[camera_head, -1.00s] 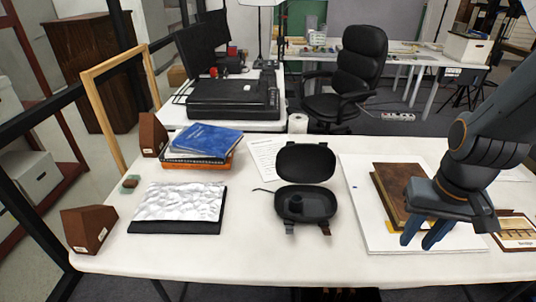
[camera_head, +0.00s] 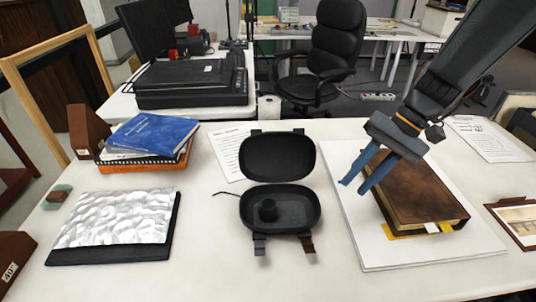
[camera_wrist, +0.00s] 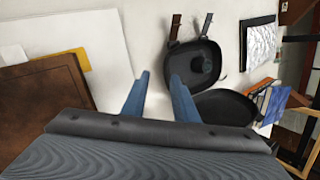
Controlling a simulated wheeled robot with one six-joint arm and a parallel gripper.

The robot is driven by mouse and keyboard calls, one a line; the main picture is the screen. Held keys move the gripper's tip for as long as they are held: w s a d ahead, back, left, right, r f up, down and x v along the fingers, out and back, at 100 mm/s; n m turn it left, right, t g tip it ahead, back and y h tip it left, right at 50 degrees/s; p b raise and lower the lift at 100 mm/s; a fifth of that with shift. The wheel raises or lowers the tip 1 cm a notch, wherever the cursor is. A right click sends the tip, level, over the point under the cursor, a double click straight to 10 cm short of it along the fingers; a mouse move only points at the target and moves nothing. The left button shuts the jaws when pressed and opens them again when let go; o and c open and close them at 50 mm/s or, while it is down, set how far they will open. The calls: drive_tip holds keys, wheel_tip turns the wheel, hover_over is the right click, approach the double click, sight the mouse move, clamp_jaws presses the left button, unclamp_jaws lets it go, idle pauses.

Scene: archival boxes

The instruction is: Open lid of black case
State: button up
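The black case (camera_head: 292,214) lies on the white table with its lid (camera_head: 277,157) swung up and back, so the case stands open. A small dark round object (camera_head: 267,210) sits inside the base. Two latch straps hang from its front edge. The case (camera_wrist: 190,62) and its lid (camera_wrist: 226,108) also show in the wrist view. My gripper (camera_head: 353,187) is to the right of the case, above the white board and beside the brown book. Its blue fingers are spread apart and empty, also in the wrist view (camera_wrist: 158,82).
A brown book (camera_head: 425,188) lies on a white board (camera_head: 375,250) at the right. Blue books (camera_head: 150,133) and a silver crinkled sheet (camera_head: 115,217) are at the left. A paper sheet (camera_head: 228,155) lies behind the case. Table in front of the case is clear.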

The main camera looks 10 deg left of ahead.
drive_tip(key=w+a+f+y+b, duration=0.2)
drive_tip(key=w+a+y+b, duration=0.2)
drive_tip(key=w, duration=0.3)
drive_tip(key=n+g+y+b, duration=0.3)
drive_tip(key=y+b, duration=0.2)
drive_tip(key=y, duration=0.2)
approach(265, 142)
drive_tip(key=shift+w+a+f, duration=0.95)
drive_tip(key=shift+w+f, duration=0.05)
drive_tip(key=shift+f, duration=0.1)
drive_tip(key=shift+n+g+y, duration=0.3)
drive_tip(key=shift+p+x, duration=0.4)
drive_tip(key=shift+x, duration=3.8)
drive_tip(key=shift+w+f, duration=0.1)
clamp_jaws()
